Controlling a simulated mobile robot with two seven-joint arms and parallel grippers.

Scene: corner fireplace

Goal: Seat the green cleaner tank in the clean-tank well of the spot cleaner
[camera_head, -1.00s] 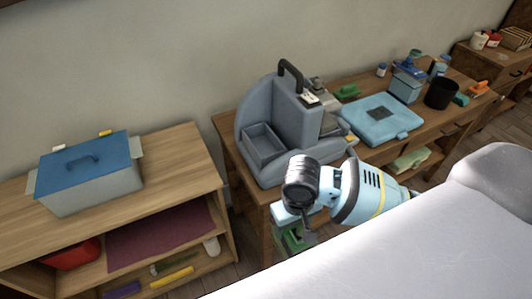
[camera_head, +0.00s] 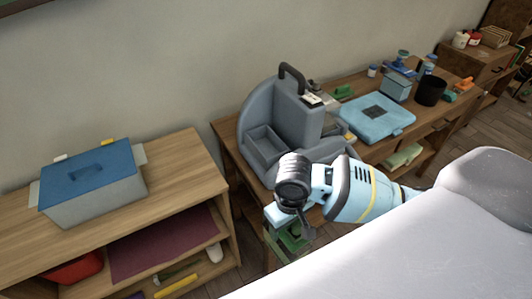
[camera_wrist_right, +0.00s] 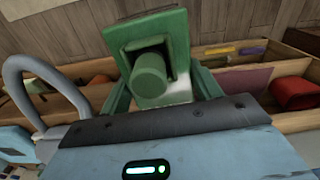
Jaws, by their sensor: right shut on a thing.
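The grey spot cleaner (camera_head: 292,125) stands upright on the wooden bench, with a black handle on top. An open, empty-looking rectangular well (camera_head: 265,146) is on its left side. My right gripper (camera_head: 290,225) is in front of the bench, below and in front of the cleaner, and is shut on the green cleaner tank (camera_head: 293,240). The tank is mostly hidden behind my wrist in the head view. In the right wrist view the tank (camera_wrist_right: 151,75) shows a round protruding neck and a square flange, apart from the well. My left gripper is not in view.
A light-blue flat case (camera_head: 376,122), a black cup (camera_head: 431,91) and small items crowd the bench to the right. A shelf unit (camera_head: 175,175) with a blue-lidded box (camera_head: 90,185) stands left, beyond a narrow gap. A white-covered surface (camera_head: 400,255) fills the lower right.

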